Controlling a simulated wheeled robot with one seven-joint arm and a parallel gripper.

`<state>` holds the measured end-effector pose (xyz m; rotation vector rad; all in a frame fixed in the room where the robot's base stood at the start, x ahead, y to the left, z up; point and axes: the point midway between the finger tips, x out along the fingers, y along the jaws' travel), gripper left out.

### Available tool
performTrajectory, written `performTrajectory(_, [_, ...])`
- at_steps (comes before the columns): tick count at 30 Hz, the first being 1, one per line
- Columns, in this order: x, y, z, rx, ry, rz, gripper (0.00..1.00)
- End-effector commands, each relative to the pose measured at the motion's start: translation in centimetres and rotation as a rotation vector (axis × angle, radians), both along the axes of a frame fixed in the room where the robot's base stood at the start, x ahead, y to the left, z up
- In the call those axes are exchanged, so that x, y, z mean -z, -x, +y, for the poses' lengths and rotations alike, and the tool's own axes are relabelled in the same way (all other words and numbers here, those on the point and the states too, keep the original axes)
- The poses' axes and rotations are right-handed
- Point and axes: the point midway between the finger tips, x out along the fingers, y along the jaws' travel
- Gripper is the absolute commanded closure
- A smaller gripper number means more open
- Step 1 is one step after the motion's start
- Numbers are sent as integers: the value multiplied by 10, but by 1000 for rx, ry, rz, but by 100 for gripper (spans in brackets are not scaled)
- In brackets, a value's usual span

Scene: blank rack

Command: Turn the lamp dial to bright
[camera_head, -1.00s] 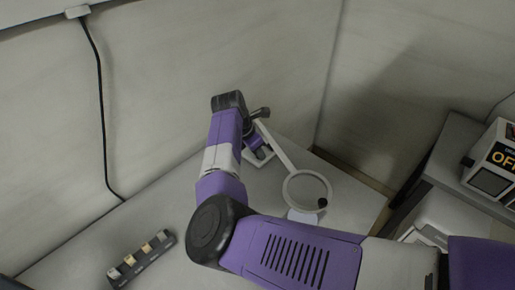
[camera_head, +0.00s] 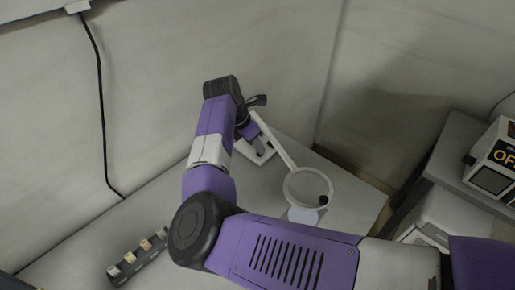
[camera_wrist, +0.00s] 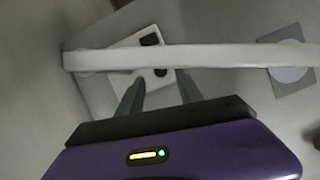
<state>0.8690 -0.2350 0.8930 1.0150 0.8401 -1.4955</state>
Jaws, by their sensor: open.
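The white lamp stands on the table, with a slanting arm (camera_head: 272,140) and a round ring head (camera_head: 290,185). In the wrist view the lamp's arm (camera_wrist: 215,56) crosses in front of its pale base plate (camera_wrist: 125,75). A dark knob-like part (camera_wrist: 150,40) shows on the plate beyond the arm, and a smaller dark part shows just below the arm. I cannot tell which is the dial, nor read its setting. My gripper (camera_wrist: 159,77) is open and empty, its fingertips close to the lamp arm's near side in the picture. The head view mostly hides the fingers.
A dark strip with several coloured blocks (camera_head: 140,258) lies at the table's front left. A pale disc (camera_wrist: 288,73) on a square sits under the ring head. A box marked "OF" (camera_head: 495,165) stands on a shelf at right. Walls close in behind the lamp.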

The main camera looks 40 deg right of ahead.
Motion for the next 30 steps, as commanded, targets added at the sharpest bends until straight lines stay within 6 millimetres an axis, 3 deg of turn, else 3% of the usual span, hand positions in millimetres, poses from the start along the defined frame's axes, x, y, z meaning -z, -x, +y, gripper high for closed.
performTrajectory(6, [-26,-2,11,1,-1,-1,57])
performTrajectory(14, [-34,-1,14,0,0,1,57])
performTrajectory(23, [-23,-3,13,4,-3,-6,57])
performTrajectory(30, [0,-28,17,24,-49,-71,57])
